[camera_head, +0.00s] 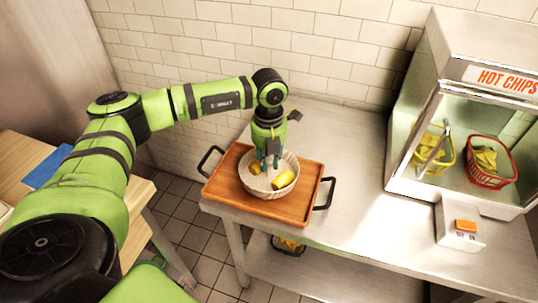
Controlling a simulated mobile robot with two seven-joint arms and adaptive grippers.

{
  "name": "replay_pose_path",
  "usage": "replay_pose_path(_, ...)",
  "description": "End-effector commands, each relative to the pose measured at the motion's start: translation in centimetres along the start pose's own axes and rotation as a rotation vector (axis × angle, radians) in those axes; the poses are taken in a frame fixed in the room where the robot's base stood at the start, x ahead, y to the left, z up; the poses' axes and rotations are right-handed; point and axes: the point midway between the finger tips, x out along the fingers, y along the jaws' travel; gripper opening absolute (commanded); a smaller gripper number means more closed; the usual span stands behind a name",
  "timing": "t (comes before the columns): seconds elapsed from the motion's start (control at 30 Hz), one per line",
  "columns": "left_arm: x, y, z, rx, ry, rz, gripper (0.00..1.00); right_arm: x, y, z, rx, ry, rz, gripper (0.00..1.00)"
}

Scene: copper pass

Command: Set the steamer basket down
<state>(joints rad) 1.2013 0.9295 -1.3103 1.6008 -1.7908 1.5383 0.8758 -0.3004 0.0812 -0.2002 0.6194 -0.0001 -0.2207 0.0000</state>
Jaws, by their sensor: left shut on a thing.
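The steamer basket (264,193) is a pale round bowl-shaped basket with a yellow piece (284,179) and a smaller brownish-yellow piece (256,168) in it. It is upright over the middle of a brown wooden tray (222,184) with black handles. I cannot tell whether its base touches the tray. My left gripper (271,160) points down from above and is shut on the basket at its far side; the fingertips are partly hidden by the shadowed interior. My right gripper is not in view.
The tray lies on the left end of a steel counter (365,215). At the right stands a hot chips cabinet (465,110) with a yellow basket (434,150) and a red basket (490,163). The counter between them is clear. A wooden table (25,155) is at the left.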

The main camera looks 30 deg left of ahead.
Motion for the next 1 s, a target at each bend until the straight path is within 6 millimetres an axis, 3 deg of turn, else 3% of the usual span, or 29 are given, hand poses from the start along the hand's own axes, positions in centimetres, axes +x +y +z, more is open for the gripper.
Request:
replay_pose_path(0.37,0.6,-0.1,0.0,0.0,-0.002,-0.002,0.0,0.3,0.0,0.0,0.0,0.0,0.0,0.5)
replay_pose_path(0.4,0.6,-0.1,0.0,0.0,-0.001,-0.001,0.28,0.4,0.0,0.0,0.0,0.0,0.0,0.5)
replay_pose_path(0.47,0.5,-0.1,0.0,0.0,0.0,-0.001,0.47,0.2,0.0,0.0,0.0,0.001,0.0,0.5)
replay_pose_path(0.8,0.3,-0.1,0.0,0.0,-0.001,-0.001,0.47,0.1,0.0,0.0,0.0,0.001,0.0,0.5)
replay_pose_path(1.0,-1.6,-0.1,0.2,-0.002,-0.005,-0.004,0.47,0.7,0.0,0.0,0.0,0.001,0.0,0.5)
